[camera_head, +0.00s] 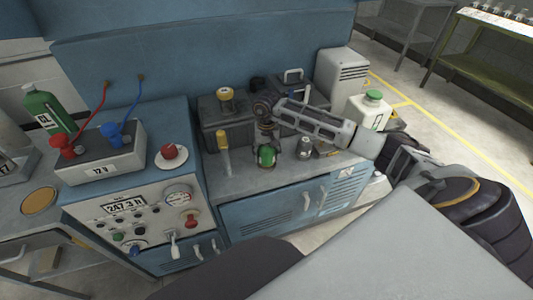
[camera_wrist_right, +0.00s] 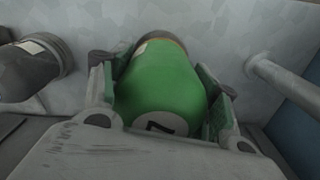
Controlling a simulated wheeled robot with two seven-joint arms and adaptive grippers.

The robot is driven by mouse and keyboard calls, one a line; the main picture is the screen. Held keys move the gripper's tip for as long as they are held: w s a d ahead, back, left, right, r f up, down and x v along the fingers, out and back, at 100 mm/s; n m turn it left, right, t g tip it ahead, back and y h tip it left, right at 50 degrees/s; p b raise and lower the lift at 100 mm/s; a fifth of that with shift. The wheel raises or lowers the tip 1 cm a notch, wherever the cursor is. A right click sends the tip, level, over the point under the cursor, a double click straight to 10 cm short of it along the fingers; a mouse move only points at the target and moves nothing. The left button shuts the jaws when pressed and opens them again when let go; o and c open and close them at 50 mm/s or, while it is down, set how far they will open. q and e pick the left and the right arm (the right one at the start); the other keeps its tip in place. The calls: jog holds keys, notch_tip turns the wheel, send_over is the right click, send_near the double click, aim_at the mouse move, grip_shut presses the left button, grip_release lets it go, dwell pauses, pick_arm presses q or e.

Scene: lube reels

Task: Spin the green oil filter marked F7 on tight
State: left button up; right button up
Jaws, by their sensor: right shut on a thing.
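The green oil filter (camera_head: 266,157) is on the grey worktop's block side, at the middle of the head view. In the right wrist view the green filter (camera_wrist_right: 160,85) fills the middle, with a white round label reading 7 on its near end. Its far end is against or close to a grey surface; the joint there is hidden. My right gripper (camera_head: 266,148) reaches in from the right and is shut on the filter, with one finger on each side of it. My left gripper is not in view.
A dark grey cylinder (camera_wrist_right: 35,65) and a grey rod (camera_wrist_right: 285,85) flank the filter. A white jug with a green cap (camera_head: 368,108) is further right. A control panel (camera_head: 135,215) is at left.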

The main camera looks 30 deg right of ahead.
jog(key=shift+f+b, duration=0.4)
jog(key=shift+f, duration=0.1)
dwell(0.3)
jog(key=o, duration=1)
jog(key=shift+r, duration=6)
jog(key=shift+r, duration=0.1)
notch_tip(320, 180, up, 9)
jog(key=p, duration=0.9)
jog(key=shift+r+p, duration=0.4)
jog(key=shift+p, duration=0.15)
jog(key=shift+f, duration=0.1)
